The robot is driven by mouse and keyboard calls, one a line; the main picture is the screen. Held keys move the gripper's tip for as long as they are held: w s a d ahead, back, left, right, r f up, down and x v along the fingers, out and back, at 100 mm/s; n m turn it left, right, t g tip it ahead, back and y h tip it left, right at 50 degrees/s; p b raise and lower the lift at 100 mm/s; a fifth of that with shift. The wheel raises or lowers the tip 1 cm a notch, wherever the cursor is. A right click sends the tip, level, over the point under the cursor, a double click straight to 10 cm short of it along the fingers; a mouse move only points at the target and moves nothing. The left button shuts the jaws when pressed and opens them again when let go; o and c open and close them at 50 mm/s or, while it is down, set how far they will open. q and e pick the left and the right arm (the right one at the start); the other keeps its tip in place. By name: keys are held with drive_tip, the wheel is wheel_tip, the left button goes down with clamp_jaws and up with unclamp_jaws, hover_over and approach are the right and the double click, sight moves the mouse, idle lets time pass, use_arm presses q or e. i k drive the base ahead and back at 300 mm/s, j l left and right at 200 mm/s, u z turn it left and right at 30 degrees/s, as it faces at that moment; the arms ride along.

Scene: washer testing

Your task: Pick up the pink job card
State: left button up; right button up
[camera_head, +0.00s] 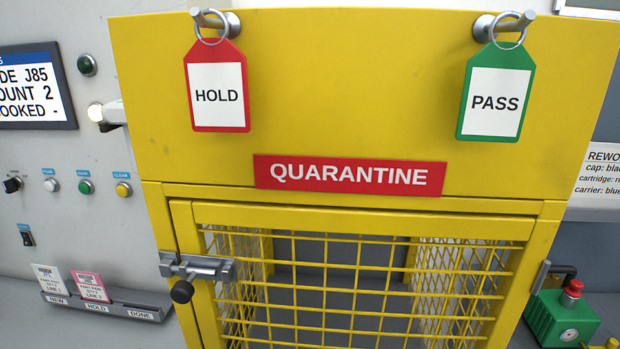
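The pink job card (90,287) stands upright in the card rack (105,309) at the lower left, in the slot above the HOLD label. A white job card (52,280) stands to its left, above the NEW label. The slot above the DONE label (141,313) shows no card. Neither of my grippers is in view.
A yellow QUARANTINE cage (352,215) with a latch (196,267) fills the middle. Red HOLD (217,100) and green PASS (495,95) tags hang on pegs. Buttons and a screen (36,88) are on the left panel. A green device (562,318) is at lower right.

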sight(90, 285)
drive_tip(key=u, duration=1.35)
drive_tip(key=j+z, duration=0.2)
drive_tip(key=z, duration=0.25)
drive_tip(key=j+z, duration=0.2)
drive_tip(key=z, duration=0.25)
drive_tip(key=j+z, duration=0.15)
drive_tip(key=z, duration=0.3)
